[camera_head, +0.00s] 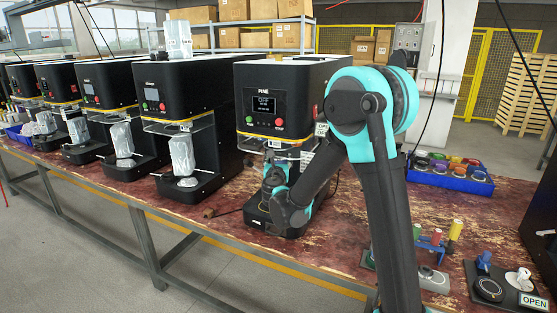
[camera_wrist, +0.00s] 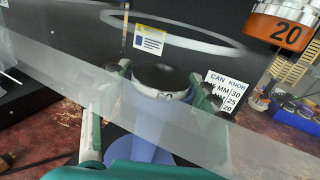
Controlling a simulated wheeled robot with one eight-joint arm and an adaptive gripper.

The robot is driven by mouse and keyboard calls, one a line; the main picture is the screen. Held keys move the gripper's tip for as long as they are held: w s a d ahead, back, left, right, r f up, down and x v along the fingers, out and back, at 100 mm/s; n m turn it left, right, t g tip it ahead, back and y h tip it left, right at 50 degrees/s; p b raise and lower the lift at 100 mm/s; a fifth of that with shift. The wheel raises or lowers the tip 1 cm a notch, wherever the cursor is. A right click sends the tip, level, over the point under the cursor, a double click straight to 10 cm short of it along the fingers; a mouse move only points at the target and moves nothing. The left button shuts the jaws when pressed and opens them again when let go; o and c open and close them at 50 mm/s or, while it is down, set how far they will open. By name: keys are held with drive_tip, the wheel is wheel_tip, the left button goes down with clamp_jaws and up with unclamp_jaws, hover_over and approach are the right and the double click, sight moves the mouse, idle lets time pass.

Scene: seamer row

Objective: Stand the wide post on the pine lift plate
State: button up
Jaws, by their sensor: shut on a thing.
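The pine seamer (camera_head: 292,95) is a black machine labelled PINE, with a screen reading OFF. My gripper (camera_head: 275,178) is in its opening, below the head and above the black base (camera_head: 262,216). In the wrist view my gripper (camera_wrist: 160,82) is shut on a blue-violet post, which I take as the wide post (camera_wrist: 150,112). The post looks upright, with a dark round top and a pale rim between the green-tipped fingers. My arm and gripper hide the post and the lift plate in the head view. I cannot tell whether the post touches the plate.
A translucent strip (camera_wrist: 60,60) crosses the wrist view. An orange-banded part marked 20 (camera_wrist: 286,30) hangs at upper right. Several other seamers (camera_head: 175,100) stand left. A blue tray (camera_head: 450,177) of jars and a rack of coloured pegs (camera_head: 432,243) are right.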

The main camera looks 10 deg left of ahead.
drive_tip(key=shift+f, duration=0.6)
drive_tip(key=o, duration=1.8)
